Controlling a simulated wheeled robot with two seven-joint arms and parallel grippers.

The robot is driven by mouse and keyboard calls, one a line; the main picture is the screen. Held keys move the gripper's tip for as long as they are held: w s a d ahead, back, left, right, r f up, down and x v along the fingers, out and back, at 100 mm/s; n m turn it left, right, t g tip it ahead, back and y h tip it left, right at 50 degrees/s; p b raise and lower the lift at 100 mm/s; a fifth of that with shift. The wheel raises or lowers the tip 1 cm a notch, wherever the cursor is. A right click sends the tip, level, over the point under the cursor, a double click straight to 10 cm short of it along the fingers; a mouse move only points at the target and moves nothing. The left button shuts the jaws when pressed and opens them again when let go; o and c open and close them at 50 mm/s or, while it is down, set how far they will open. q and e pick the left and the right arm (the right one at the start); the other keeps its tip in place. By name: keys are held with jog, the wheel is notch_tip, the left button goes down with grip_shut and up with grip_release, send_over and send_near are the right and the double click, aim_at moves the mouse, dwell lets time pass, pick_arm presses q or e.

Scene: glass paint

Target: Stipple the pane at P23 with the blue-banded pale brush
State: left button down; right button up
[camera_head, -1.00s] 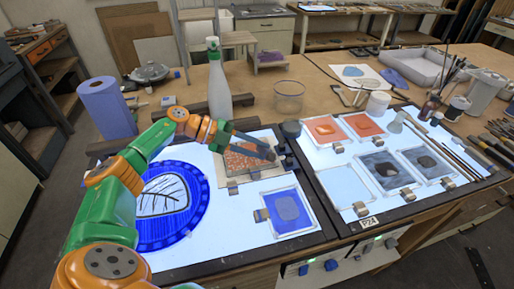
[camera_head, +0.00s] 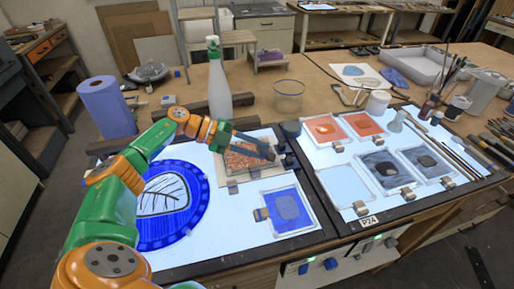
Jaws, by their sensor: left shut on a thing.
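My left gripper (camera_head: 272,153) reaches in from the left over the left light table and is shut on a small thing. The thing is mostly hidden by the fingers, and I cannot make out a blue band. Below the fingers is a terracotta-red framed pane (camera_head: 238,160). A blue framed pane (camera_head: 287,207) lies in front of it. On the right light table are two orange-red panes (camera_head: 325,129), a clear pane (camera_head: 345,186) and two grey panes (camera_head: 383,170). A small label (camera_head: 369,221) on the front edge seems to read P24. My right gripper is not in view.
A round blue-rimmed panel (camera_head: 172,237) lies under my left arm. A white bottle (camera_head: 219,85), a blue roll (camera_head: 106,107) and a glass jar (camera_head: 289,96) stand behind. Thin tools (camera_head: 455,150), cups and a grey tray (camera_head: 412,66) crowd the right side.

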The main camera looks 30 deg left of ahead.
pick_arm(q)
jog(key=shift+r+p, duration=0.7)
jog(key=shift+r, duration=0.3)
notch_tip(320, 180, up, 4)
jog(key=p, duration=0.3)
jog(key=shift+p, duration=0.4)
